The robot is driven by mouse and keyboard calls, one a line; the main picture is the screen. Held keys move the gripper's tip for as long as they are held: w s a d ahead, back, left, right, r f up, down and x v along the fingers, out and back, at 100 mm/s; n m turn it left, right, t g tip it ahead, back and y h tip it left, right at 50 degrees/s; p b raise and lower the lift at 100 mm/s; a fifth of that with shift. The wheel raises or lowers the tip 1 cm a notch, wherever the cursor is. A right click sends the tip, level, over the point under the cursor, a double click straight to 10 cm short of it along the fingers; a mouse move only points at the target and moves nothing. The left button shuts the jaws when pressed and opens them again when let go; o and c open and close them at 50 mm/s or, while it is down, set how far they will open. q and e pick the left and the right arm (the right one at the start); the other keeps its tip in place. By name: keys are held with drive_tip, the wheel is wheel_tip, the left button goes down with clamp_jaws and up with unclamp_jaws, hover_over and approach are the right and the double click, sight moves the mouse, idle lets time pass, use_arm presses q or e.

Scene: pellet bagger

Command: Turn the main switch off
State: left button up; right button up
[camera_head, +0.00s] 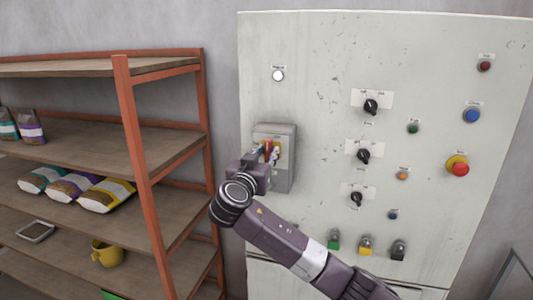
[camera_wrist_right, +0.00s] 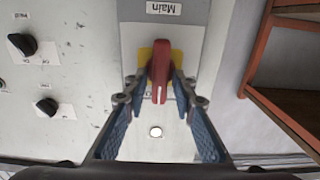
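The main switch is a grey box on the left side of the light grey cabinet, with a red handle (camera_head: 267,147) on a yellow plate (camera_head: 278,147). In the right wrist view, the red handle (camera_wrist_right: 162,70) stands out over its yellow plate, by an upside-down "Main" label (camera_wrist_right: 163,8). My right gripper (camera_head: 262,157) is at the switch and partly covers it in the head view. In the right wrist view, its fingers (camera_wrist_right: 162,82) are parted on either side of the handle. Whether a fingertip touches it is unclear. My left gripper is not in view.
The cabinet (camera_head: 325,110) also carries black rotary knobs (camera_head: 371,106), coloured buttons and a red emergency button (camera_head: 460,169). A shelf rack (camera_head: 135,150) with bags (camera_head: 107,195) and a yellow mug (camera_head: 107,254) stands close on the left.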

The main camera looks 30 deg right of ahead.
clamp_jaws()
